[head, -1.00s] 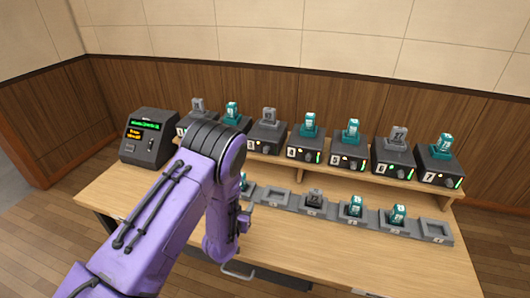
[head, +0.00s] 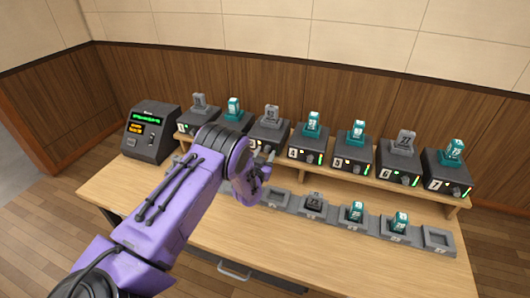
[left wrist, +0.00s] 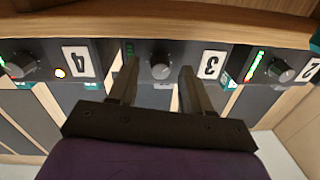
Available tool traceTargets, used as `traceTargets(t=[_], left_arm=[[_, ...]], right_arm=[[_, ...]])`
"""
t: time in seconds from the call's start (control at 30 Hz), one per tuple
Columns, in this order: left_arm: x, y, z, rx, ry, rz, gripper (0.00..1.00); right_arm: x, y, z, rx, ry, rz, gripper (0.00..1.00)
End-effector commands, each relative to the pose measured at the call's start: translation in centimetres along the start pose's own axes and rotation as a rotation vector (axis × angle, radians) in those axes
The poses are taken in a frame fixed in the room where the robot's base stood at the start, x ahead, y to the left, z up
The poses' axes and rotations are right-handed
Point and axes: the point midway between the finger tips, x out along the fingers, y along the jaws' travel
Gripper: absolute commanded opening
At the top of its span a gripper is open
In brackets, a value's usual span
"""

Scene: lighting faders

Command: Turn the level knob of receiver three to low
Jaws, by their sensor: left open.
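Receiver three (head: 270,133) is a dark box on the raised shelf with a grey pack on top. My left arm hides part of its front in the head view. In the left wrist view, which is upside down, its round grey level knob (left wrist: 161,69) shows beside the "3" label (left wrist: 210,64). A dim green level bar is partly behind a finger. My left gripper (left wrist: 159,85) is open, its fingers pointing at the front panel on either side of the knob. I cannot tell whether they touch it. It also shows in the head view (head: 267,160).
Receiver two's knob (left wrist: 280,70) and receiver four's knob (left wrist: 20,66) flank it closely. A row of grey charging cradles (head: 437,238) lies on the table below the shelf. A dark console (head: 152,132) stands at the left. The front tabletop is clear.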

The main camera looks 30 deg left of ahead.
Motion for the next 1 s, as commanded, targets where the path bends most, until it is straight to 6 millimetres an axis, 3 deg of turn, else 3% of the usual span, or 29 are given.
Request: traceTargets(t=[0.3,0.37,0.47,0.57,0.77,1.0], left_arm=[[0.5,0.0,0.1,0.0,-0.001,0.001,0.49],[0.5,0.0,0.1,0.0,-0.001,0.001,0.33],[0.5,0.0,0.0,0.0,-0.001,0.001,0.0],[0.5,0.0,0.0,0.0,-0.001,0.0,0.0],[0.5,0.0,0.4,-0.119,-0.004,0.0,0.0],[0.5,0.0,0.0,-0.145,-0.008,0.001,0.0]], right_arm=[[-0.1,0.0,0.0,0.0,0.0,0.0,0.43],[-0.1,0.0,0.0,0.0,0.0,0.0,0.43],[-0.1,0.0,0.0,0.0,0.0,0.0,0.43],[-0.1,0.0,0.0,0.0,0.0,0.0,0.43],[1.8,-0.1,0.8,0.0,0.0,0.0,0.43],[1.6,-0.1,0.7,0.0,0.0,0.0,0.43]])
